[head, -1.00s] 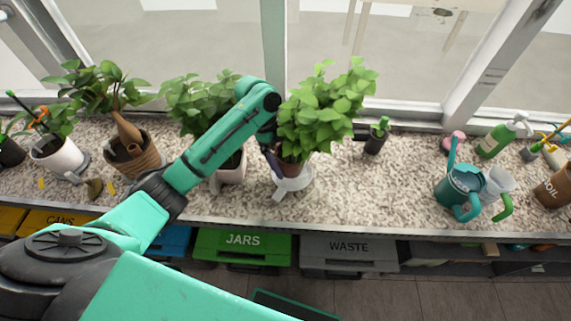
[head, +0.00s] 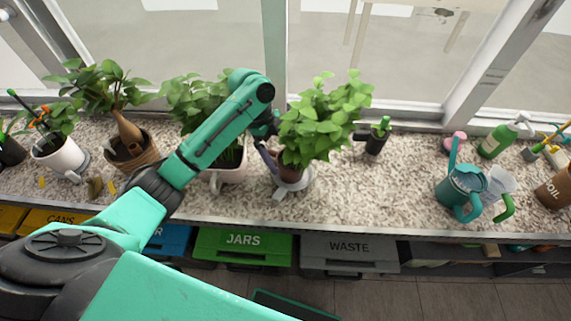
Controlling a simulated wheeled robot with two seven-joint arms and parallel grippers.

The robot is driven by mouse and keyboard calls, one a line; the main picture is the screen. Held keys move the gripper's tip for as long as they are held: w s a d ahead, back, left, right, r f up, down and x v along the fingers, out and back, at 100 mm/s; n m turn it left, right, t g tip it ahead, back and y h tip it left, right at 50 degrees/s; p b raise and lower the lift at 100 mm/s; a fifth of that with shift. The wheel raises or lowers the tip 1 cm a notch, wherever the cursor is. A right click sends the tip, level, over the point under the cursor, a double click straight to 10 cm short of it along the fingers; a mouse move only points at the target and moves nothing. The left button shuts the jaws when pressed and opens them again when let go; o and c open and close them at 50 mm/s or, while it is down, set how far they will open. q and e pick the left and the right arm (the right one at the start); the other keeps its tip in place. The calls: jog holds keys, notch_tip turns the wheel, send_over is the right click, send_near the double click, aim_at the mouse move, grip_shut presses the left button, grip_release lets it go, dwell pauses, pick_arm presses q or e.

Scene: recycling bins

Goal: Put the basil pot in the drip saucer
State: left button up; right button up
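The basil pot is a brown pot (head: 291,171) with bushy green leaves (head: 322,118). It stands at the drip saucer (head: 305,184), a pale grey dish on the speckled counter, and the plant leans to the right. The pot's base looks inside the saucer's rim, but I cannot tell whether it sits flat. My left gripper (head: 269,150) is at the pot's left side, close to its rim. One dark finger shows; the other is hidden by leaves and pot, so its opening is unclear. My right gripper is out of view.
A pale pot with a leafy plant (head: 228,172) stands close on the left, behind my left arm. A small dark pot (head: 374,141) stands to the right. The counter (head: 385,190) is clear from there to the teal watering can (head: 462,188). Windows stand behind.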

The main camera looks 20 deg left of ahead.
pick_arm(q)
jog(key=v, duration=0.7)
jog(key=shift+a+r, duration=0.1)
jog(key=shift+r, duration=0.15)
